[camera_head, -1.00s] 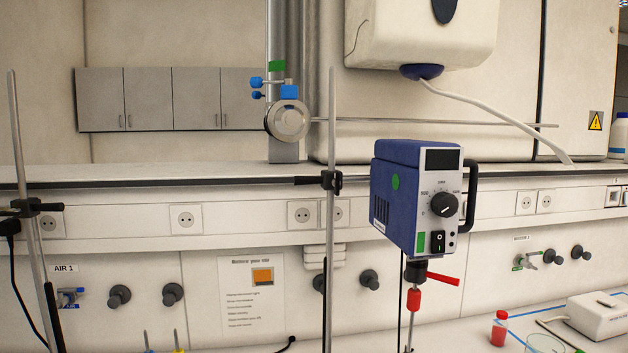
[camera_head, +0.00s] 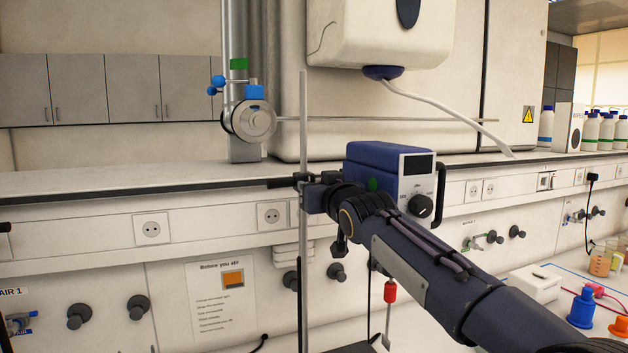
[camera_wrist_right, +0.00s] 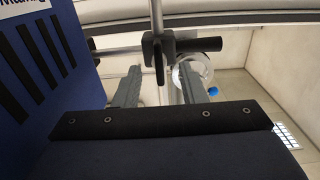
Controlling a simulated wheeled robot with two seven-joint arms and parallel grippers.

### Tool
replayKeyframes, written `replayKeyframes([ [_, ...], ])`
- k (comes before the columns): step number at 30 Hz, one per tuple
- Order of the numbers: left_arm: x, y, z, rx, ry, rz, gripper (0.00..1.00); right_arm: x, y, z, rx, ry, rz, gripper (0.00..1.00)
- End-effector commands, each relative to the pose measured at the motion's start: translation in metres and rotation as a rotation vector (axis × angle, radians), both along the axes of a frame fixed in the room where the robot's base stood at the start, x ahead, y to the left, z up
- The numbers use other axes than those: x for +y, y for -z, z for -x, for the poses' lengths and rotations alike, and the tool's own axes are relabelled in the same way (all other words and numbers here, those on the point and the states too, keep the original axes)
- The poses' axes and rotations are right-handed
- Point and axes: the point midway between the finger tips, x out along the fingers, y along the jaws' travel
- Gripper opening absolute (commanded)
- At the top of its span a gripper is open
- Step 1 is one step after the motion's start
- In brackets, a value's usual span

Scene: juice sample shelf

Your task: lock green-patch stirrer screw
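The blue stirrer motor (camera_head: 375,158) stands behind my right forearm, which covers most of its lower front; a bit of its green patch (camera_head: 373,185) shows. A black clamp (camera_head: 302,180) sits on an upright metal rod (camera_head: 303,120) left of the motor. My right gripper (camera_head: 318,197) is beside this clamp. In the right wrist view the two grey fingers (camera_wrist_right: 160,76) are apart, with the clamp's black screw (camera_wrist_right: 159,62) just beyond and between their tips. I cannot tell whether they touch it. The motor's blue side (camera_wrist_right: 45,70) is close at left. My left gripper is out of view.
A horizontal rod and a valve (camera_head: 249,120) are behind the stand. A white dispenser (camera_head: 375,35) with a hose hangs above. A white box (camera_head: 533,284), a blue-capped bottle (camera_head: 582,307) and beakers (camera_head: 601,262) are on the bench at right. A notice (camera_head: 221,292) is on the panel.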

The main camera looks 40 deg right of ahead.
Motion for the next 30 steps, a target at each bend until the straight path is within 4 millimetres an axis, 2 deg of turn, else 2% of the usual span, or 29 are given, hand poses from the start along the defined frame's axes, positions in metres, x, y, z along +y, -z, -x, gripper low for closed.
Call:
replayKeyframes([
  [5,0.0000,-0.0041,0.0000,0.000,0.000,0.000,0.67,-0.0048,0.0001,-0.0135,0.001,0.001,-0.001,0.37],
  [13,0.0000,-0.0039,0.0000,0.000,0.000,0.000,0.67,-0.0050,0.0006,-0.0151,0.000,0.000,-0.001,0.37],
  [22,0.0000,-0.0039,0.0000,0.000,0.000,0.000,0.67,-0.0049,0.0007,-0.0148,0.000,0.000,-0.001,0.00],
  [30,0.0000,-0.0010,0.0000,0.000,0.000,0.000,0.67,-0.0050,0.0016,-0.0148,-0.005,0.000,-0.016,0.00],
])
